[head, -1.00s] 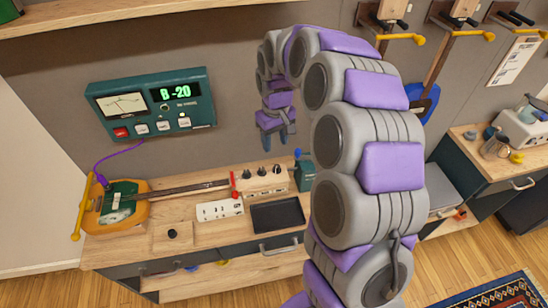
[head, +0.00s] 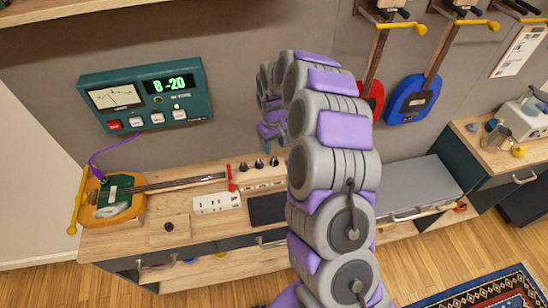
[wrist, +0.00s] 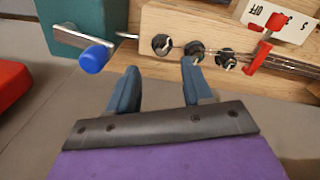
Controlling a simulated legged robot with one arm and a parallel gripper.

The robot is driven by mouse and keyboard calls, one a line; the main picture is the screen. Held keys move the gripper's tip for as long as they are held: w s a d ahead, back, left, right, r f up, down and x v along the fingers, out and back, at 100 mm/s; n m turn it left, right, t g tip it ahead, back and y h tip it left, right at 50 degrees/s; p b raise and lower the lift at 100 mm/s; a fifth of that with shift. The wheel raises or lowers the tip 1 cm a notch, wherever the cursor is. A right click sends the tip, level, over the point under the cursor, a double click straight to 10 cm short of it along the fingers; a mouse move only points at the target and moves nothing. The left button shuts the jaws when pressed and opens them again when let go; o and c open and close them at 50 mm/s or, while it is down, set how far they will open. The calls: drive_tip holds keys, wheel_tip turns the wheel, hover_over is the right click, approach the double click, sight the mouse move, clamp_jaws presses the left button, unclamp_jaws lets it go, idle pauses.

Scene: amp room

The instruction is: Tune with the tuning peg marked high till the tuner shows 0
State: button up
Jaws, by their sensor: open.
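The tuner (head: 147,97) on the wall reads B -20 on its green display (head: 168,86). The instrument (head: 112,200), with a yellow and green body, lies on the bench with its neck pointing right. Three dark tuning pegs (head: 259,163) sit on a wooden block at the neck's far end. The wrist view shows the left peg (wrist: 161,44), middle peg (wrist: 194,50) and right peg (wrist: 226,60). No peg's high marking is readable. My gripper (wrist: 160,82) is open and empty, its right fingertip overlapping the middle peg in the picture; contact is unclear. My gripper (head: 271,145) is partly hidden in the head view.
A red clamp-like part (wrist: 262,45) stands right of the pegs. A teal box (wrist: 85,22) with a blue-tipped lever (wrist: 95,58) is on the left. A black tray (head: 267,209) lies on the bench. Red (head: 371,100) and blue (head: 412,98) guitars hang behind my arm.

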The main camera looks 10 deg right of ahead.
sight(274, 159)
wheel_tip(274, 159, down, 6)
drive_tip(key=shift+r, duration=0.1)
drive_tip(key=shift+a+f, duration=0.25)
drive_tip(key=shift+f, duration=0.45)
drive_tip(key=shift+d, duration=0.25)
drive_tip(key=shift+c, duration=0.8)
drive_tip(key=shift+a, duration=0.1)
clamp_jaws()
